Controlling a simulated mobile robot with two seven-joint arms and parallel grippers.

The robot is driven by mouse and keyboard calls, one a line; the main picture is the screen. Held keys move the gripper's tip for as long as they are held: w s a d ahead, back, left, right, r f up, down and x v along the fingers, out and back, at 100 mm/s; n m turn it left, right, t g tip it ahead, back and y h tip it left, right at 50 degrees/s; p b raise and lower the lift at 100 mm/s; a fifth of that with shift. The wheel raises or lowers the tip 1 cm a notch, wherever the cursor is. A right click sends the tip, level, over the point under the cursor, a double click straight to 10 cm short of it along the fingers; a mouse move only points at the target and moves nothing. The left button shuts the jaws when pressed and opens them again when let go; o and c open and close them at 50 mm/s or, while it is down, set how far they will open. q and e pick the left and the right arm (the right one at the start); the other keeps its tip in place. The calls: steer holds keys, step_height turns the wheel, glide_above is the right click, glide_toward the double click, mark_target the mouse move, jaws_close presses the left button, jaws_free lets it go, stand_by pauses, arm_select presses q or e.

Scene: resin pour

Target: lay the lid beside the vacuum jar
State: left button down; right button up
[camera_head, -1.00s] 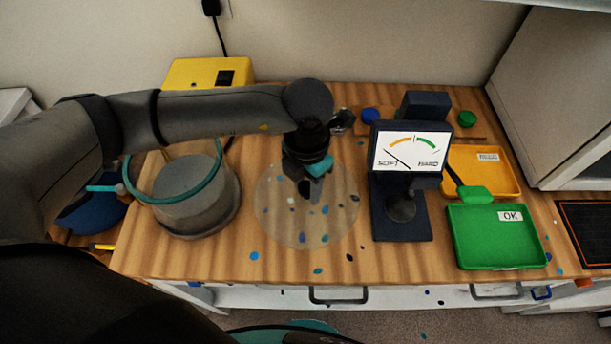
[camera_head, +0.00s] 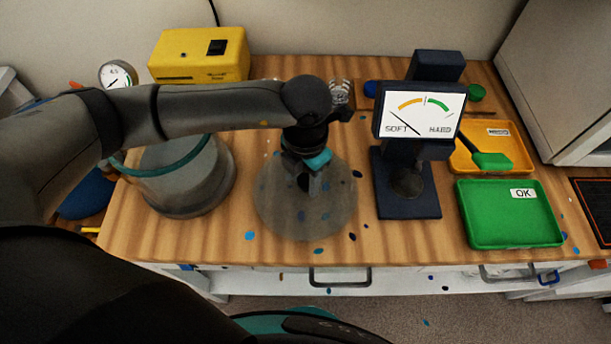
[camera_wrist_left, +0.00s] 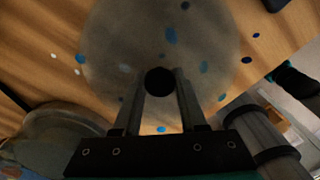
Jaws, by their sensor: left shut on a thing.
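The lid (camera_head: 272,207) is a clear, greyish round disc over the wooden bench, to the right of the vacuum jar. It also shows in the left wrist view (camera_wrist_left: 110,45), with a dark round knob (camera_wrist_left: 159,81) between the fingertips. My left gripper (camera_head: 305,185) points down and is shut on this knob. I cannot tell whether the lid touches the bench. The vacuum jar (camera_head: 188,180) is a grey pot, standing apart from the lid, partly behind my left arm. A teal ring or hose (camera_head: 165,170) shows at its top. My right gripper is not in view.
A dial tester (camera_head: 407,195) stands just right of the lid. A green OK tray (camera_head: 510,241) and an orange tray (camera_head: 511,132) lie further right. A yellow box (camera_head: 198,55) stands behind my arm. Coloured flecks dot the bench (camera_head: 400,240).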

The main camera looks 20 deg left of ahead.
mark_target(305, 180)
arm_select(q)
steer(key=shift+f+b, duration=0.4)
stand_by(0.4)
steer(key=shift+c, duration=1.9)
jaws_free()
step_height(305, 180, up, 8)
steer(key=p, duration=0.6)
steer(key=shift+s+f, duration=0.1)
